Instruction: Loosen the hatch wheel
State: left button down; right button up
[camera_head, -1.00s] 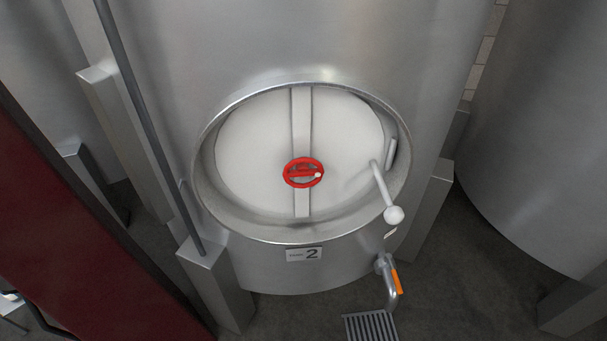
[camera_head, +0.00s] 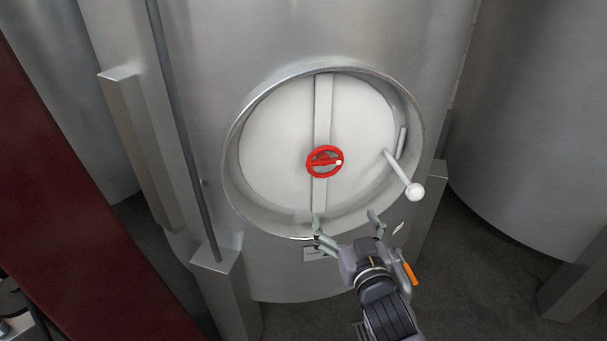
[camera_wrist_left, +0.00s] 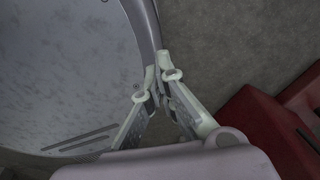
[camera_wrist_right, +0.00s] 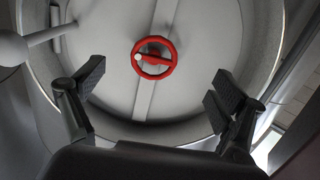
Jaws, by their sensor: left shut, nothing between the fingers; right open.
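The red hatch wheel (camera_head: 325,161) sits at the middle of a round pale hatch door (camera_head: 272,150) on a steel tank, over a vertical bar (camera_head: 322,105). My right gripper (camera_head: 347,220) is open and empty, in front of the hatch's lower rim, below the wheel and apart from it. In the right wrist view the wheel (camera_wrist_right: 153,57) shows beyond and between the open fingers (camera_wrist_right: 155,95). My left gripper (camera_wrist_left: 155,88) is shut and empty in the left wrist view, away from the wheel. It is not in the head view.
A white ball-ended handle (camera_head: 405,177) sticks out at the hatch's right side. A raised steel rim (camera_head: 233,165) surrounds the door. A dark pole (camera_head: 181,130) stands left of the hatch. An orange-handled valve (camera_head: 410,273) is beside my right arm. A dark red panel (camera_head: 60,190) is at left.

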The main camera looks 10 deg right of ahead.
aim_at(324, 164)
jog(key=shift+t, duration=0.4)
jog(key=w+r, duration=0.1)
jog(key=w, duration=0.4)
jog(key=w+r+p, duration=0.1)
jog(key=w, duration=0.5)
jog(key=w+r, duration=0.1)
jog(key=w, duration=0.4)
jog(key=shift+w+r, duration=0.1)
jog(key=shift+w, duration=0.25)
jog(key=shift+c, duration=0.4)
jog(key=c, duration=1.1)
